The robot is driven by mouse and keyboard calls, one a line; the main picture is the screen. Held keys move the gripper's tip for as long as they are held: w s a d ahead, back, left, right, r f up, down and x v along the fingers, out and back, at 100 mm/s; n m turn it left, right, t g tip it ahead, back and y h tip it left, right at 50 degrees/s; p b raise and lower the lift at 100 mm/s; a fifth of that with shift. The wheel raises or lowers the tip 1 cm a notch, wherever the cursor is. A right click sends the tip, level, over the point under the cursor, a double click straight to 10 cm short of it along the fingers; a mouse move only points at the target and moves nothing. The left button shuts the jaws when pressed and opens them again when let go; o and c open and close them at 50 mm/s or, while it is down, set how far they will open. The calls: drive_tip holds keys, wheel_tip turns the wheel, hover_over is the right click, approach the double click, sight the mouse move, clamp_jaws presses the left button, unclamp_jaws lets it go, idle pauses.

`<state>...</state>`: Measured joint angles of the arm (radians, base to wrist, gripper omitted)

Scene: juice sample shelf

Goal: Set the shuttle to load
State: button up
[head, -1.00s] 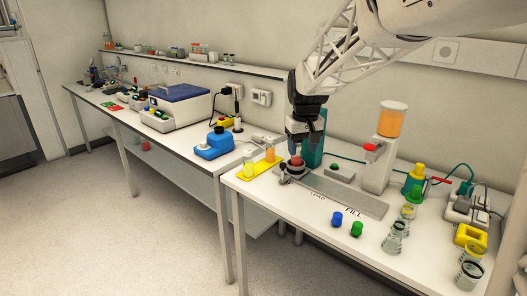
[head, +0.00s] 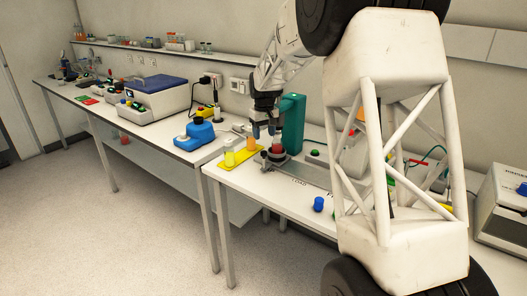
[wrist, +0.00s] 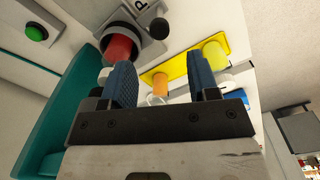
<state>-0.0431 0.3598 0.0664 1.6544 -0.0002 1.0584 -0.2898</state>
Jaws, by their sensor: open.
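The shuttle is a dark, round-collared carriage (head: 271,161) at the left end of a grey metal rail (head: 312,177); it also shows in the wrist view (wrist: 139,22). A red cylindrical piece (head: 278,150) stands in its collar and shows in the wrist view (wrist: 118,48). A black knob (wrist: 158,28) sits on the carriage's side. The word LOAD is printed in front of the rail, right of the shuttle. My gripper (head: 265,132) is open and empty, just above the shuttle. In the wrist view its blue fingers (wrist: 161,75) are not around the red piece or the knob.
A teal block (head: 292,124) stands close behind the shuttle. A yellow rack (head: 240,156) with yellow and orange vials is close at its left. A blue cap (head: 318,204) lies in front of the rail. My arm hides the rail's right part.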

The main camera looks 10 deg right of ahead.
sight(264, 151)
drive_tip(key=shift+w+f, duration=0.25)
drive_tip(key=shift+w, duration=0.1)
drive_tip(key=shift+f, duration=0.1)
drive_tip(key=shift+f, duration=3.8)
clamp_jaws()
